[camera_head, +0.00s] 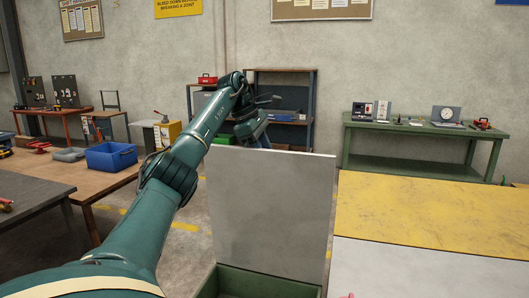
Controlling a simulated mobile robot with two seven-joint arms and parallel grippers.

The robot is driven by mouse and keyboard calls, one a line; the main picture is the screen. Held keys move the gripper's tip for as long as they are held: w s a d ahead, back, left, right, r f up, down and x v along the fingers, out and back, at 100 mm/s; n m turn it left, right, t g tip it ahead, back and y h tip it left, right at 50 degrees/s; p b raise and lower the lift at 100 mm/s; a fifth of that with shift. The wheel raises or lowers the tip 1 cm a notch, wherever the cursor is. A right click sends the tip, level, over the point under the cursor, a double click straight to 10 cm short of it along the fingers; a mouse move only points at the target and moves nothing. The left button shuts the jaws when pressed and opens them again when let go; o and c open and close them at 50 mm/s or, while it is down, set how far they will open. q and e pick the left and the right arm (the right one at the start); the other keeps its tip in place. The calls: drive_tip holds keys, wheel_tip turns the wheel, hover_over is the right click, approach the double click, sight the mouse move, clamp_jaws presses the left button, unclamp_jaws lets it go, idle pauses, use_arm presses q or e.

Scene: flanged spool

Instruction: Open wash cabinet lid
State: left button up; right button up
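The wash cabinet (225,281) is a green box at the bottom centre, with its dark interior partly in view. Its lid (270,210) is a flat grey panel standing about upright above the box. My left arm reaches in from the left, past the lid's left side. Its wrist bends down just beyond the lid's top edge, and my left gripper (261,141) is there. Its fingertips are hidden behind the lid, so I cannot tell whether they are open or touch it. My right gripper is not in view.
A yellow-topped surface (430,213) and a pale surface (420,270) lie right of the cabinet. A wooden table with a blue bin (110,156) is at the left. A green bench (420,165) and a dark shelf (290,125) stand at the back wall.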

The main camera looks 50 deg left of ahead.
use_arm(q)
drive_tip(key=shift+s+r, duration=0.1)
drive_tip(key=shift+r, duration=0.1)
drive_tip(key=v, duration=1)
drive_tip(key=shift+d+r, duration=0.1)
drive_tip(key=shift+v, duration=0.9)
